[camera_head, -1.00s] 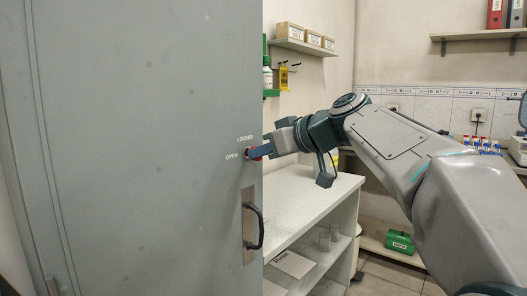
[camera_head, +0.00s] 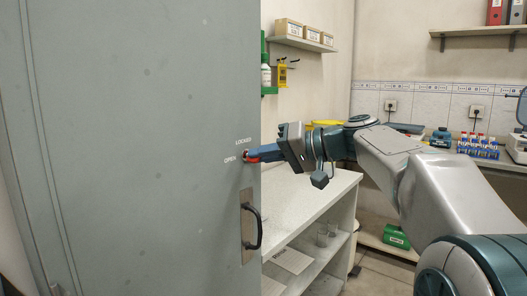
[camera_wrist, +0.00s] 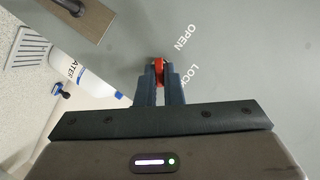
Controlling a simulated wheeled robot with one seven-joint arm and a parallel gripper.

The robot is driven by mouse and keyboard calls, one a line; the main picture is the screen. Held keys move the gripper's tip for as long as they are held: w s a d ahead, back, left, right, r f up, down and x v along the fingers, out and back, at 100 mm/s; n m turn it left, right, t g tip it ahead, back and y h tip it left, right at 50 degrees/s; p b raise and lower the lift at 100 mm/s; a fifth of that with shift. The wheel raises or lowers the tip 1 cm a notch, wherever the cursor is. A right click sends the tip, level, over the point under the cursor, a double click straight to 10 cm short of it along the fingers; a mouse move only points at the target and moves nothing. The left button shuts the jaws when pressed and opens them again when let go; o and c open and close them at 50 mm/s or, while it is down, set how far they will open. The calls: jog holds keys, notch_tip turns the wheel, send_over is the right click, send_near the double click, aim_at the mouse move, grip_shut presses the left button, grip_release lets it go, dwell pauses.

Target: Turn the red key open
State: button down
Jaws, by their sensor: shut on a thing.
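The red key (camera_head: 249,155) sits in the lock at the edge of a grey cabinet door (camera_head: 140,130), beside the printed words LOCKED and OPEN. My gripper (camera_head: 258,153) reaches in from the right with its blue fingers at the key. In the wrist view the red key (camera_wrist: 159,72) shows between the two fingertips (camera_wrist: 160,80), which are shut on it. The fingers hide much of the key, so its exact angle is hard to tell. The word OPEN lies above right of it and LOCKED, partly hidden, below right.
A black door handle (camera_head: 252,226) is below the lock. A white counter (camera_head: 310,195) with shelves stands under my arm. Boxes (camera_head: 303,32) sit on a wall shelf, and a rack of bottles (camera_head: 478,146) stands on the far bench.

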jog(key=m+y, duration=0.1)
jog(key=m, duration=0.1)
jog(key=m+y+p, duration=0.1)
jog(key=m, duration=0.1)
jog(key=m+y, duration=0.1)
jog(key=m, duration=0.1)
jog(key=shift+f+g, duration=0.3)
jog(key=shift+g, duration=0.1)
jog(key=shift+m, duration=0.4)
jog(key=c, duration=1.6)
grip_release()
jog(key=shift+o, duration=0.2)
jog(key=p+v, duration=0.2)
jog(key=v, duration=1.2)
jog(key=shift+f, duration=0.35)
